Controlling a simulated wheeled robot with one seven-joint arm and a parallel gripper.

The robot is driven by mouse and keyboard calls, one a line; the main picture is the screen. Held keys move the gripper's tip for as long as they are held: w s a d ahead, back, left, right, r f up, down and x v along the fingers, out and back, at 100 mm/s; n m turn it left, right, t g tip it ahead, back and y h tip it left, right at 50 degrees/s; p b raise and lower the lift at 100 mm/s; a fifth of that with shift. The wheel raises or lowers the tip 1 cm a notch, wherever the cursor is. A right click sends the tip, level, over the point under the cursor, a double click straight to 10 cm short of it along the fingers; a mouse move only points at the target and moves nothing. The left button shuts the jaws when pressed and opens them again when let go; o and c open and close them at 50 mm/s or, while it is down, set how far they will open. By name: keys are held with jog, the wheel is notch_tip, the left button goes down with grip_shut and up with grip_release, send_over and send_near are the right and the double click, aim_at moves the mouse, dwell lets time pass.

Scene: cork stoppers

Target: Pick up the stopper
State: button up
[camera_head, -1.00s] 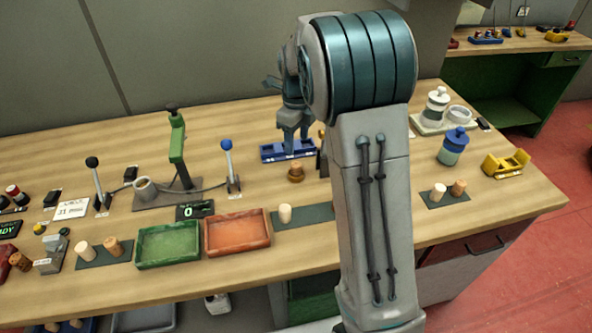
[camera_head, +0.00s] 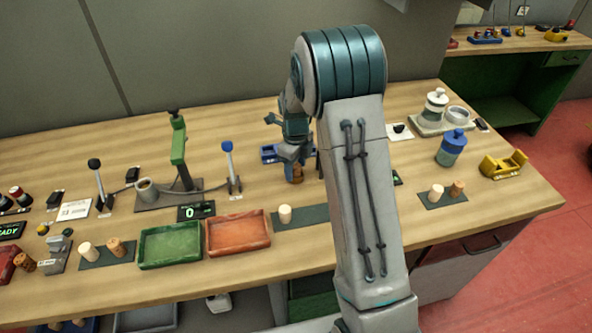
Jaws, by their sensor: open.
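My gripper (camera_head: 295,164) is open and points down over the table, in front of the small blue tray (camera_head: 268,153). A brown cork stopper (camera_head: 296,176) stands on the table right at the fingertips, partly hidden by them. I cannot tell whether the fingers touch it or how far around it they are. A pale stopper (camera_head: 285,214) stands on a dark mat nearer the front. A pale stopper (camera_head: 88,251) and a brown one (camera_head: 115,247) stand on a mat at the left. Another pale one (camera_head: 436,191) and brown one (camera_head: 457,188) stand at the right.
A green tray (camera_head: 170,262) and an orange tray (camera_head: 238,248) lie empty at the front. A green press (camera_head: 178,150) and a blue-knobbed lever (camera_head: 229,165) stand left of my gripper. My arm hides part of the table right of the stopper.

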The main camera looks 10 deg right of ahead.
jog(key=c, duration=1)
